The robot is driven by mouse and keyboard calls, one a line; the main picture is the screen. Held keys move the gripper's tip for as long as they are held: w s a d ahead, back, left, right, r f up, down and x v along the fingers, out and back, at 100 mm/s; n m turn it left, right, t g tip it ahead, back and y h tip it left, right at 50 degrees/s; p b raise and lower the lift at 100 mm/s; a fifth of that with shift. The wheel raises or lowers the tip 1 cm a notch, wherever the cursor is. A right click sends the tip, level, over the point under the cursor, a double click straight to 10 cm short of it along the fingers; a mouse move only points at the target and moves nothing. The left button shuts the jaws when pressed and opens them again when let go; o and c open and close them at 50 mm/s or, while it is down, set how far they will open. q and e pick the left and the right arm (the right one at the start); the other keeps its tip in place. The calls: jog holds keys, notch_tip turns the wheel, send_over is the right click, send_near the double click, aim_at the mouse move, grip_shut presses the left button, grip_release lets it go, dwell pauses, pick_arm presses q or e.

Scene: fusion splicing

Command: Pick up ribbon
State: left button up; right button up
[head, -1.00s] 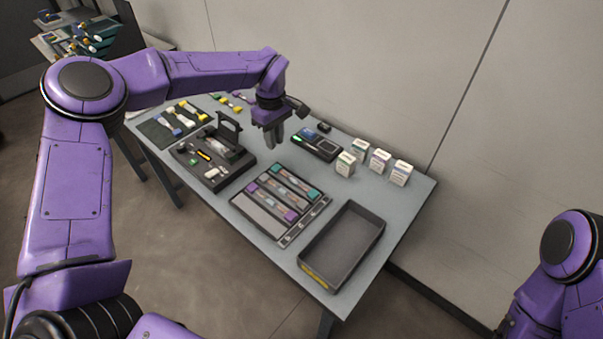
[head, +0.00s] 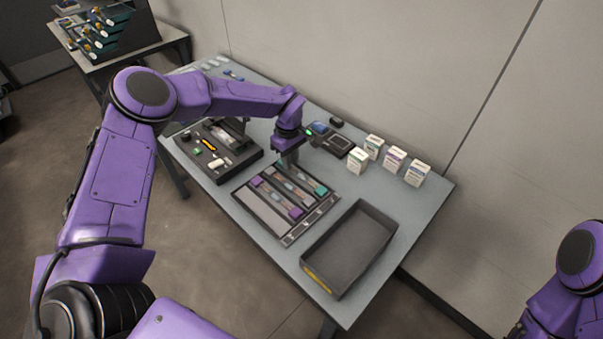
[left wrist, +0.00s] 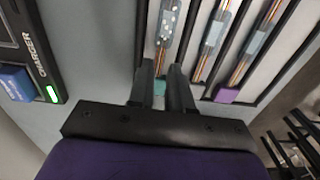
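A dark organizer tray (head: 312,221) on the table holds three ribbons in parallel slots. In the left wrist view, the ribbon with the teal end (left wrist: 160,88) has a clear sleeve with white dots (left wrist: 167,24). Beside it lie a middle ribbon (left wrist: 213,38) and a ribbon with a purple end (left wrist: 227,95). My left gripper (head: 289,160) points down at the tray's far end. Its fingers, also in the left wrist view (left wrist: 162,70), stand apart on either side of the teal end; whether they touch it is unclear. My right gripper is out of view.
A dark empty bin (head: 350,245) stands right of the tray. A black device with a lid (head: 222,150) stands to the left. A second table with a rack (head: 105,30) is far left.

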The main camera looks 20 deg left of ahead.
pick_arm(q)
jog(key=shift+w+f, duration=0.15)
jog(key=shift+f, duration=0.75)
jog(key=shift+r, duration=0.1)
grip_shut()
notch_tip(320, 180, up, 3)
jog(key=shift+r+b, duration=0.2)
jog(key=shift+b, duration=0.15)
jog(key=s+r+b, duration=0.2)
jog(key=s+r, duration=0.7)
jog(key=s, duration=0.5)
jog(key=shift+r, duration=0.3)
